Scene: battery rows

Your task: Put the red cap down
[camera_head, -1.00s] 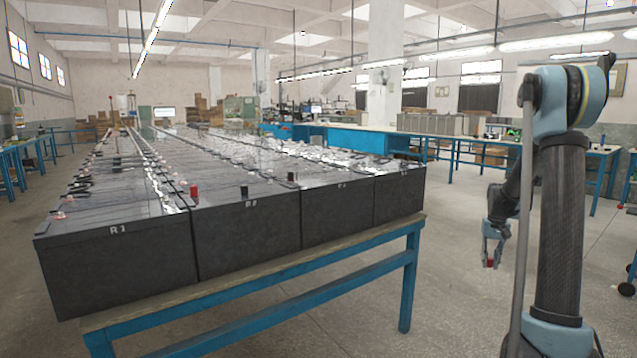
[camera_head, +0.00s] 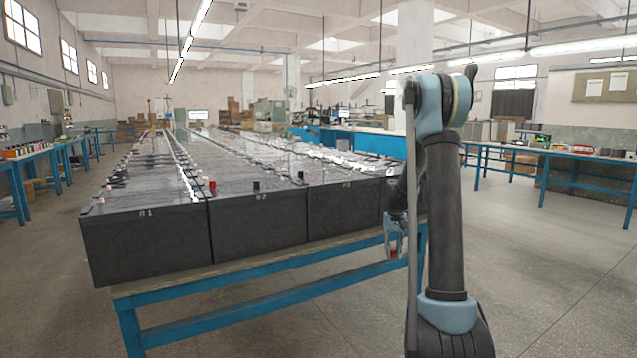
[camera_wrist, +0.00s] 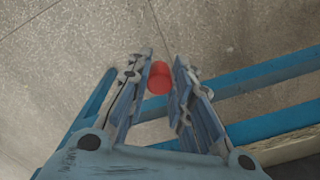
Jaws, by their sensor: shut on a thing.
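The red cap (camera_wrist: 159,78) is between the fingertips of my gripper (camera_wrist: 160,72) in the wrist view. My gripper is shut on it and points down, with bare floor below. In the head view my gripper (camera_head: 394,240) hangs low at the right end of the battery table, and a small red bit of the cap (camera_head: 394,252) shows at its tip. Another red cap (camera_head: 212,185) sits on top of the batteries, near the B1 and B2 labels.
The row of dark batteries (camera_head: 258,226) stands on a blue-framed table (camera_head: 245,305), whose bars pass close beside my gripper in the wrist view. Dark caps stand on the batteries. Blue workbenches (camera_head: 545,172) line the right. The floor (camera_head: 560,275) at the right is open.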

